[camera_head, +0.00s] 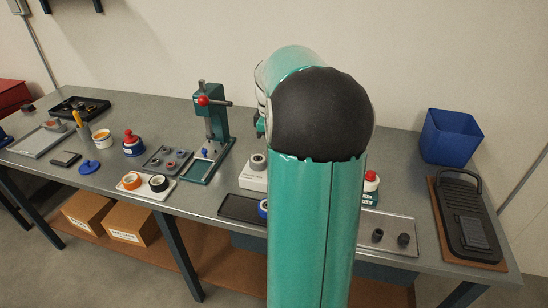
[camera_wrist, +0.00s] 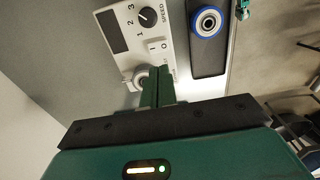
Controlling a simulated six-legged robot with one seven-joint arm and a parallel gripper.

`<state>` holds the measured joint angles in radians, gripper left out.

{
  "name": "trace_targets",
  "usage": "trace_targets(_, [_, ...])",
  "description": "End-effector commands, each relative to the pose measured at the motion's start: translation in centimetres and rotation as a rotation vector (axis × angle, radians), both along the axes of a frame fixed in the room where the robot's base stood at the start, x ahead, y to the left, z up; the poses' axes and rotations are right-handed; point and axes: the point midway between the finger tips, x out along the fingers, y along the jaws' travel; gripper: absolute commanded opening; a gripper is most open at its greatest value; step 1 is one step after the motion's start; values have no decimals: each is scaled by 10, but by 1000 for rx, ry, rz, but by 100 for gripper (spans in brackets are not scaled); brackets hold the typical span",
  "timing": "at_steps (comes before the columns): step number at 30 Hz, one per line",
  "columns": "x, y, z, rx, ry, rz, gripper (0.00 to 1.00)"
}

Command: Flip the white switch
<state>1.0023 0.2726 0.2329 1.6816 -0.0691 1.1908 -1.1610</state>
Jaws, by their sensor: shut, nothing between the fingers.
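The white switch (camera_wrist: 158,47) is a small rocker with I and O marks on a white control box (camera_wrist: 128,62), seen in the wrist view. The box also carries a black speed dial (camera_wrist: 147,17) and a dark display panel. My gripper (camera_wrist: 158,76) is shut and empty, its green fingers pointing at the box just below the switch in the picture. I cannot tell whether the fingertips touch the box. In the head view the white box (camera_head: 252,180) shows partly on the bench; my arm hides the rest of it and my gripper.
A grey round part (camera_wrist: 139,78) sits beside the fingers. A dark tray (camera_wrist: 207,62) with a blue-rimmed roll (camera_wrist: 208,22) lies to the right. In the head view a green press (camera_head: 212,135) stands left of the box, and a blue bin (camera_head: 450,137) stands far right.

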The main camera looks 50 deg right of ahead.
Motion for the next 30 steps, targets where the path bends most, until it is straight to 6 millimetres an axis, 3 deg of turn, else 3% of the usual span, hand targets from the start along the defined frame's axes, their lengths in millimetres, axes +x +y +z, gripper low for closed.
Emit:
trace_targets(3, [2,1,25,-2,-2,2,0])
trace_targets(9, [1,1,47,-1,-1,1,0])
trace_targets(20, [0,0,50,0,0,0,0])
trace_targets(25, [4,-13,49,-1,0,-2,0])
trace_targets(30, [5,-13,49,-2,-1,1,0])
